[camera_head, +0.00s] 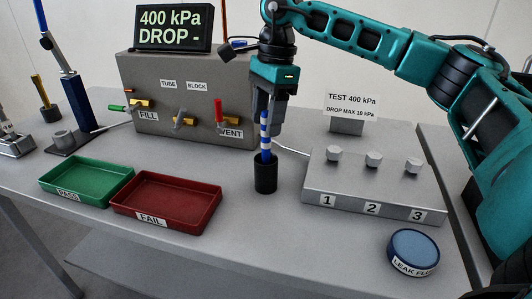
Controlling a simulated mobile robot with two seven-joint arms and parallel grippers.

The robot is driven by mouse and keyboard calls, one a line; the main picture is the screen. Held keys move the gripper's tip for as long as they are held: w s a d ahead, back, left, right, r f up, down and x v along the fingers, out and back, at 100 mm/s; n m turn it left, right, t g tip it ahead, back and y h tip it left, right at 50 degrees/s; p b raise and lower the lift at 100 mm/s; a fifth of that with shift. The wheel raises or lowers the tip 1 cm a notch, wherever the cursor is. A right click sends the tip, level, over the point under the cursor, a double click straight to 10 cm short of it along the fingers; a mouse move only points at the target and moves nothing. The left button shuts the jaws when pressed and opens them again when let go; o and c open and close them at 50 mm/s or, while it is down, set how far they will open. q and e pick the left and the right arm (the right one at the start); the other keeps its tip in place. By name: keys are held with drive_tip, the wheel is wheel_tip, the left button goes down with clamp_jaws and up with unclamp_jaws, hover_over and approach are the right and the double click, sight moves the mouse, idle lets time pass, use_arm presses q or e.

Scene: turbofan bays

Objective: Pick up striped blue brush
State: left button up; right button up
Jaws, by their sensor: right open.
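The striped blue brush (265,140), banded blue and white, stands upright in a small black cup (265,178) near the middle of the bench. My right gripper (267,115) points down from above, with its fingers at the brush's upper part. Its jaws are open, and the brush top shows between or just in front of the fingers; I cannot tell whether they touch. The brush's lower end is hidden in the cup. My left gripper does not show.
A grey panel (185,75) with valves stands behind. Green PASS (117,183) and red FAIL (190,213) trays lie left of the cup. A numbered block (390,194) stands close right, and a round LEAK FLUID tin (413,250) sits front right.

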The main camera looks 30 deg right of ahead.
sight(266, 152)
drive_tip(key=f, duration=0.3)
drive_tip(key=shift+a+f, duration=0.1)
drive_tip(key=shift+a, duration=0.15)
drive_tip(key=shift+c, duration=0.3)
clamp_jaws()
